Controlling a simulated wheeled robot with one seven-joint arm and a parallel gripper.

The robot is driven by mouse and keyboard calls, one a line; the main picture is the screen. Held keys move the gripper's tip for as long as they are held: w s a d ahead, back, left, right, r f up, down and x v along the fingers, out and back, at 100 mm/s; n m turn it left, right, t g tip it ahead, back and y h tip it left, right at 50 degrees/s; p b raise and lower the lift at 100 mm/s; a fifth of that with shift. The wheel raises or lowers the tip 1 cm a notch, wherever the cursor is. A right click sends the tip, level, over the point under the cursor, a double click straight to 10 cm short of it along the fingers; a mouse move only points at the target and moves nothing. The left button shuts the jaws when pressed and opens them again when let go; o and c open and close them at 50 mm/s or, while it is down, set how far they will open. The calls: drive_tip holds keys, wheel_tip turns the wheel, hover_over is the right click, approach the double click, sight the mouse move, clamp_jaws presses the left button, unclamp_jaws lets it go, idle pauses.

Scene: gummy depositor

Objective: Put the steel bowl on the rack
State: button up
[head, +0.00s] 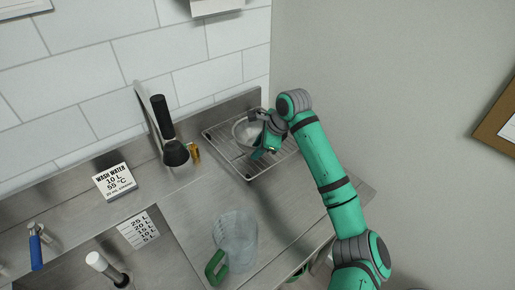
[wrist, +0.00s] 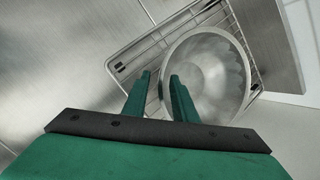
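The steel bowl (head: 242,128) is upright over the wire rack (head: 236,163) at the back right of the counter and appears to rest on it. In the wrist view the bowl (wrist: 210,75) lies within the rack's outline, near one end, with bare rack (wrist: 137,58) to its left. My gripper (head: 262,152) is at the bowl's near side. In the wrist view my gripper (wrist: 160,75) has its two fingers apart, the left one outside the bowl and the right one inside, with the rim between them. A clear gap shows between the fingers.
A clear jug with a green handle (head: 236,240) stands in front of the rack. A black-handled tool (head: 166,130), a small amber item (head: 194,153) and a wash-water sign (head: 115,182) are left. A wall rises behind. A sink with a volume label (head: 138,230) lies front left.

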drive_tip(key=v, duration=1.2)
drive_tip(key=shift+a+r, duration=0.1)
idle(0.4)
